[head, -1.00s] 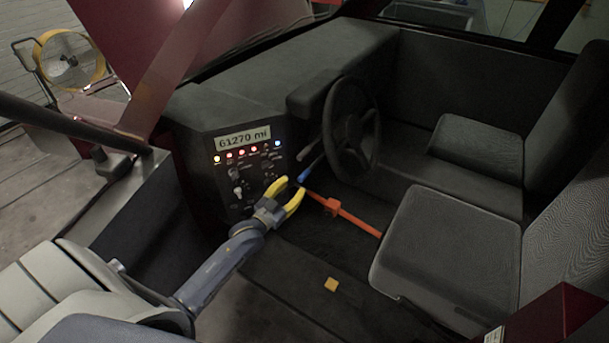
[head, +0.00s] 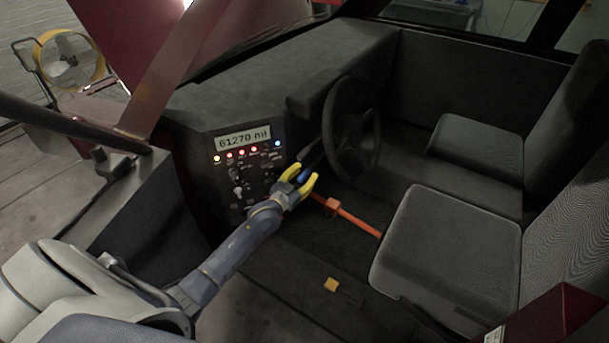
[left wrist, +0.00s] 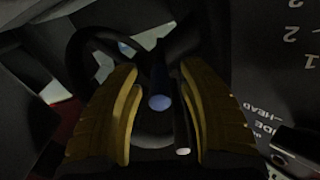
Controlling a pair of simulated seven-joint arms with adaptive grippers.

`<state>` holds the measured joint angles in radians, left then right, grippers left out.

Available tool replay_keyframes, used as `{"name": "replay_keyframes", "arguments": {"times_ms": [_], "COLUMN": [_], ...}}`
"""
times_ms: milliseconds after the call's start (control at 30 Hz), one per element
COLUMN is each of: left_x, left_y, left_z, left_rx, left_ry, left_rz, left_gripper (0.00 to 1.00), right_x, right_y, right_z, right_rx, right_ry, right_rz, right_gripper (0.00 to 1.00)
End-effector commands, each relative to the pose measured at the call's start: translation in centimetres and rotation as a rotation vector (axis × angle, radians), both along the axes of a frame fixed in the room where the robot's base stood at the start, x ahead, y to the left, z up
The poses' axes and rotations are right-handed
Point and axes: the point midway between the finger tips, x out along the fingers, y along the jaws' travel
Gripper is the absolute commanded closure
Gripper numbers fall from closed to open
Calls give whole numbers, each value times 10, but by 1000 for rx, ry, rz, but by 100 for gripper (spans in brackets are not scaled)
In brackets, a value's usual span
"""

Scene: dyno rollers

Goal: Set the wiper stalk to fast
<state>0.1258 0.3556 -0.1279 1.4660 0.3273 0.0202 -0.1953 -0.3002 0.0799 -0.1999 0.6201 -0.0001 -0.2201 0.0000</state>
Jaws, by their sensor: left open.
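A dark stalk with a blue tip (head: 304,176) sticks out beside the steering wheel (head: 350,128). In the left wrist view the blue tip (left wrist: 160,102) sits between my left gripper's yellow fingers, apart from both. A second stalk with a white tip (left wrist: 183,151) also lies between the fingers, closer to the right one. No label shows which stalk is the wiper stalk, and its setting cannot be read. My left gripper (head: 303,173) is open around the blue tip in the head view, and it shows in the left wrist view (left wrist: 165,108). My right gripper is not in view.
The dashboard panel (head: 240,180) with lit lamps and knobs stands left of the gripper. In the left wrist view a lettered panel (left wrist: 275,75) and a dark knob (left wrist: 295,150) are close on the right. An orange-red lever (head: 350,217) lies below right of the gripper.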

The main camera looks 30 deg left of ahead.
Motion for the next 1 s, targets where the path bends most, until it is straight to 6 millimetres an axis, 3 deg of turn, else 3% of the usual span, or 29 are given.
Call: {"name": "replay_keyframes", "arguments": {"times_ms": [67,433,1000], "left_x": [0,0,-2], "left_y": [0,0,3], "left_z": [0,0,0], "left_rx": [0,0,-1], "left_ry": [0,0,-8], "left_rz": [0,0,4], "left_gripper": [56,99,100], "right_x": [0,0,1], "right_y": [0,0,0], "right_z": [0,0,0], "right_rx": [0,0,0], "right_ry": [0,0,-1], "right_rz": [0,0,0], "right_gripper": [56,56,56]}}
